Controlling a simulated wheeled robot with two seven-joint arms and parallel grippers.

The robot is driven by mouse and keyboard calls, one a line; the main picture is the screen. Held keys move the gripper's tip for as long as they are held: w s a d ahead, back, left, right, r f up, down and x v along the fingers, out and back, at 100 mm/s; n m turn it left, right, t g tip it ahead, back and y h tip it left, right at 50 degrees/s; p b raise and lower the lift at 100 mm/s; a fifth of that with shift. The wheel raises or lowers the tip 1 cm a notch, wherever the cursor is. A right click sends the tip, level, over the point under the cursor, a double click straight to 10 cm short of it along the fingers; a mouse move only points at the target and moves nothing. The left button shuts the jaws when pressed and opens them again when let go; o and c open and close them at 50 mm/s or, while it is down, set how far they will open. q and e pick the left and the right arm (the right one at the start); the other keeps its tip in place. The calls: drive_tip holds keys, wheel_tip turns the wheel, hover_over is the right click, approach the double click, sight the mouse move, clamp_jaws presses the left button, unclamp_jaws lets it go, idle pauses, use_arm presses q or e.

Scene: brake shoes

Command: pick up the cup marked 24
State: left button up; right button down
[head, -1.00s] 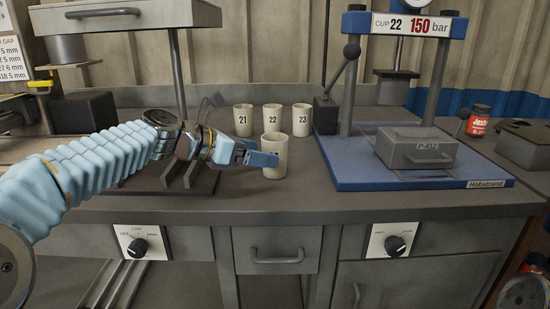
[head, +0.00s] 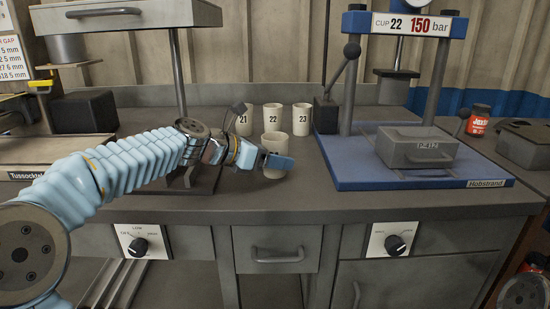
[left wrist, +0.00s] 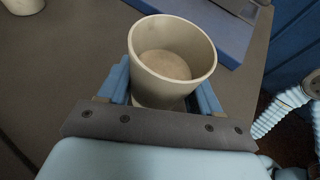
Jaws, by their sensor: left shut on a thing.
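A plain cream cup (head: 274,141) stands at the front of a group of cups on the bench. No number on it can be read, as my gripper covers part of its side. My left gripper (head: 272,161) comes in from the left and is shut on this cup. My right gripper is not in view.
A blue press (head: 345,175) stands to the right, with a grey block (head: 417,147) on its base and a sign reading "CUP 22 150 bar". A grey stand (head: 183,90) rises behind my left arm. The bench front right of the cup is clear.

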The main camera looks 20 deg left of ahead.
use_arm(q)
drive_tip(key=shift+c, duration=0.9)
drive_tip(key=shift+r, duration=0.1)
